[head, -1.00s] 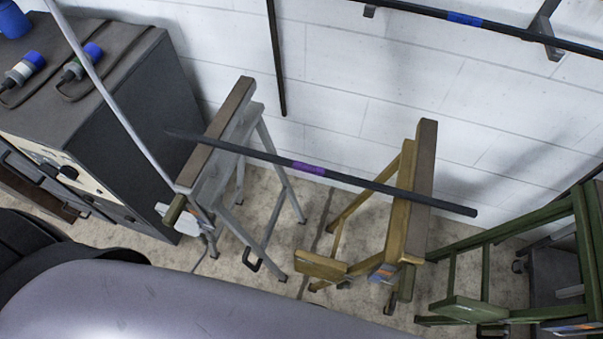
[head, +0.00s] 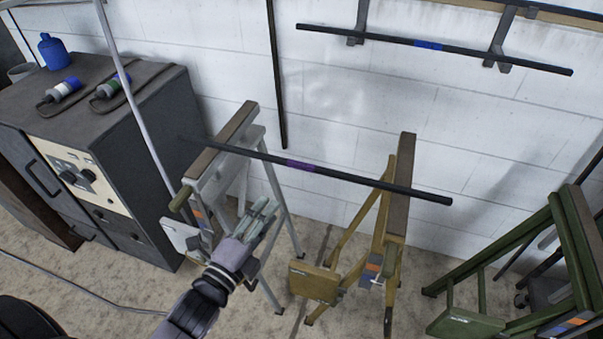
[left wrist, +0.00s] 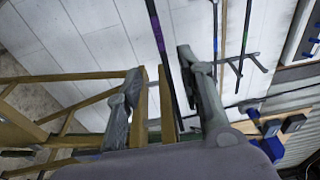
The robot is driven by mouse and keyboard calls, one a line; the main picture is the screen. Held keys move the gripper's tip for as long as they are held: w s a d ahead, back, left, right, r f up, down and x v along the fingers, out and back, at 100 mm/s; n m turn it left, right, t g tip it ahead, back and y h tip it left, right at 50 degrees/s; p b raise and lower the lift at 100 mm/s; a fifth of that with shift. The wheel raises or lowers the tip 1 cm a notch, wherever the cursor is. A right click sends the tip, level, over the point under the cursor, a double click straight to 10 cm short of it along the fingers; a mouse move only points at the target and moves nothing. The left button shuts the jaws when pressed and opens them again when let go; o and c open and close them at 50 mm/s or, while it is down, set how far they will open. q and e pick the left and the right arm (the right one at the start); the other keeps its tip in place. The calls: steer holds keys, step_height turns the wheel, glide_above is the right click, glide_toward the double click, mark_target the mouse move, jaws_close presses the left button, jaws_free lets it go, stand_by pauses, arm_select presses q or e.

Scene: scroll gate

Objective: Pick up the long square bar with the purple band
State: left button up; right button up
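The long dark square bar (head: 370,180) with the purple band (head: 301,165) lies across the tops of a grey trestle (head: 226,138) and a yellow trestle (head: 400,190). Both its ends overhang. My left gripper (head: 264,214) is in front of the bar and apart from it, beside the grey trestle, with nothing in it. In the left wrist view its two fingers (left wrist: 158,64) are spread apart, and the bar's purple band (left wrist: 157,34) shows beyond them. My right gripper is not in view.
A bar with a blue band (head: 428,44) rests on wall brackets. A thin dark bar (head: 277,80) stands upright against the wall. A pale pole (head: 135,100) rises at the left before a dark cabinet (head: 140,150). A green trestle (head: 540,240) stands at the right.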

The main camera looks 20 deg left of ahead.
arm_select(q)
steer(key=p, duration=0.1)
glide_toward(300, 167)
steer(key=w, duration=0.2)
steer(key=w+d, duration=0.1)
steer(key=w, duration=0.2)
steer(key=shift+d+f, duration=0.1)
steer(key=shift+f, duration=0.1)
steer(key=shift+w+d+p, duration=0.15)
steer(key=shift+w+d, duration=0.05)
steer(key=shift+w, duration=1.2)
steer(key=shift+w+d+p, duration=0.15)
steer(key=shift+w+d, duration=0.05)
steer(key=shift+w, duration=1.2)
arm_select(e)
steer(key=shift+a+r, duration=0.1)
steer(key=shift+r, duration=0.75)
arm_select(q)
steer(key=shift+c, duration=0.4)
jaws_close()
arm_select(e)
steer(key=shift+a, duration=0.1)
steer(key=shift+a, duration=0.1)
arm_select(q)
steer(key=shift+r, duration=0.2)
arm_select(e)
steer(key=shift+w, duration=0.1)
